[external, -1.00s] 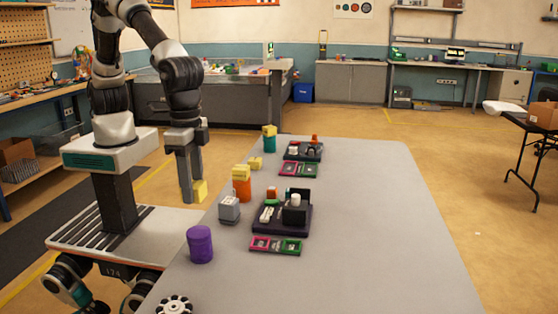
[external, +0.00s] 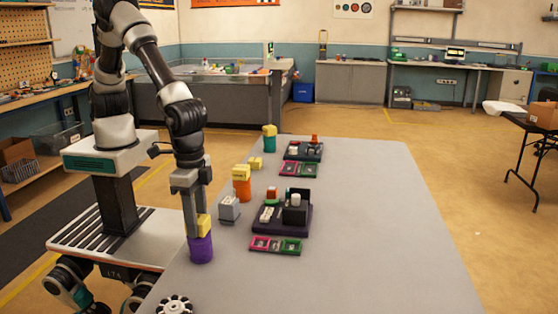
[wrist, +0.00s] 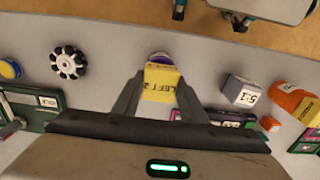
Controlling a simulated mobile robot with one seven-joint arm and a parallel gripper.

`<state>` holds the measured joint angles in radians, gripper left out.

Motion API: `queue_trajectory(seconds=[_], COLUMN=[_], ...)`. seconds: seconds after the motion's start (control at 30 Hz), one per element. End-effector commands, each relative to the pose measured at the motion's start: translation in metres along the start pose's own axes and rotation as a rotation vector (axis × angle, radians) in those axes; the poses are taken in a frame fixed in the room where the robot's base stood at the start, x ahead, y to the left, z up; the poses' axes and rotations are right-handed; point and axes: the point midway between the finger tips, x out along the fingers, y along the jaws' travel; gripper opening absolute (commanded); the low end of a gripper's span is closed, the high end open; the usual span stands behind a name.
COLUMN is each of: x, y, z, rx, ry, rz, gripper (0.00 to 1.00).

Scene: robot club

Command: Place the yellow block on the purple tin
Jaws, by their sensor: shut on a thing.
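The purple tin (external: 201,250) stands upright near the left edge of the grey table (external: 350,250). My gripper (external: 198,226) is shut on the yellow block (external: 204,226) and holds it right over the tin's top. In the external view the block's lower edge meets the tin's top; I cannot tell whether it touches. In the wrist view the yellow block (wrist: 160,84), with dark lettering, sits between my fingertips and covers most of the purple tin (wrist: 160,57). Only the tin's far rim shows there.
A grey box (external: 229,209) and an orange tin (external: 242,188) with yellow blocks on top stand behind the purple tin. A dark tray (external: 270,228) of parts is to the right. A wheel (external: 174,304) lies near the front edge. The table's right side is clear.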

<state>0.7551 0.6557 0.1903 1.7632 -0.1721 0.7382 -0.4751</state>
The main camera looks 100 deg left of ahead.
Motion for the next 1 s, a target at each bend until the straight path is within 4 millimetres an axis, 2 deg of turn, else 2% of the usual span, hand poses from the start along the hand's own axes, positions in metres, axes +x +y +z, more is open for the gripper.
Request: queue_trajectory(seconds=[0.03,0.07,0.13,0.17,0.43,0.57,1.0], x=[0.003,0.002,0.002,0.002,0.001,-0.009,-0.097], y=[0.000,0.000,0.000,0.000,0.000,0.001,0.000], z=[0.000,0.000,0.000,0.000,0.000,-0.001,-0.001], rx=[0.000,0.000,0.000,0.000,0.000,0.000,0.000], ry=[0.000,0.000,0.000,0.000,0.000,0.002,0.002], rz=[0.000,0.000,0.000,0.000,0.000,0.002,0.002], gripper=[0.15,0.43,0.55,0.57,0.57,0.57,0.57])
